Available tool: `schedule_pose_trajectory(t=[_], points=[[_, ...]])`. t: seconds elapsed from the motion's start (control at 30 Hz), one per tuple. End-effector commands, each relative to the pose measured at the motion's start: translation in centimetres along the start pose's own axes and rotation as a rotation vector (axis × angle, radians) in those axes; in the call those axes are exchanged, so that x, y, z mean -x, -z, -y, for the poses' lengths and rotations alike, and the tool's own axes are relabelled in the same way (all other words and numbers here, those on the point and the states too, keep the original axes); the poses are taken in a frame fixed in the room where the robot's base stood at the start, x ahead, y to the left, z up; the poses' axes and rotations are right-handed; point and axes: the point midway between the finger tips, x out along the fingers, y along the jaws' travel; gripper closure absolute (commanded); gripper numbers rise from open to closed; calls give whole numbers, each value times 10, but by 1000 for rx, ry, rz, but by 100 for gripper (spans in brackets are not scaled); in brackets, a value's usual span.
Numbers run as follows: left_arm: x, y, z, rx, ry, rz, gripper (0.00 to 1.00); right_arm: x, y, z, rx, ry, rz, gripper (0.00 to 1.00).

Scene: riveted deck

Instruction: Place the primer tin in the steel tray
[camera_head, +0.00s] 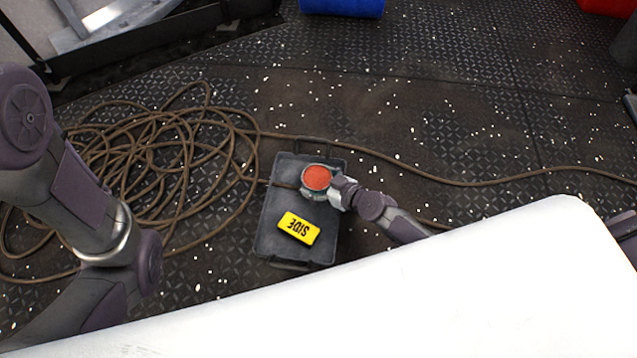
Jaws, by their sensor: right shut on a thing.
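The primer tin (317,178), round with an orange-red top, is in the head view over the upper right part of the dark grey steel tray (272,235). My right gripper (330,190) comes in from the right and is shut on the tin at its side. I cannot tell whether the tin touches the tray's floor or is held above it. The gripper hides part of the tin's right side. My left arm shows at the left edge, but its gripper is out of view.
A blue object (342,6) stands at the top. Speckled deck is open at upper right.

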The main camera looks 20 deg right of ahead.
Motion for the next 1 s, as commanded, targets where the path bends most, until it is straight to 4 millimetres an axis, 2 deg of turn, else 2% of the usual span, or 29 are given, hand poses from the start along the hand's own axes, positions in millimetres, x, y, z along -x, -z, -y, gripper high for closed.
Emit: schedule_pose_trajectory(t=[0.23,0.27,0.33,0.37,0.77,0.87,1.0], points=[[3,2,-1,0,-1,-2,24,-1,-1,-1,2,-1,-2,64],[2,2,-1,0,-1,-2,24,-1,-2,0,2,-1,0,14],[1,1,0,0,-1,-2,24,0,-1,0,2,-1,0,2],[1,1,0,0,-1,-2,24,0,-1,0,2,-1,0,0],[-3,-1,0,0,-1,-1,24,2,3,0,0,-1,-1,0],[-8,-3,2,0,0,-1,24,14,3,-1,2,-1,1,0],[-19,-6,4,0,0,-1,24,44,3,-1,4,0,3,0]])
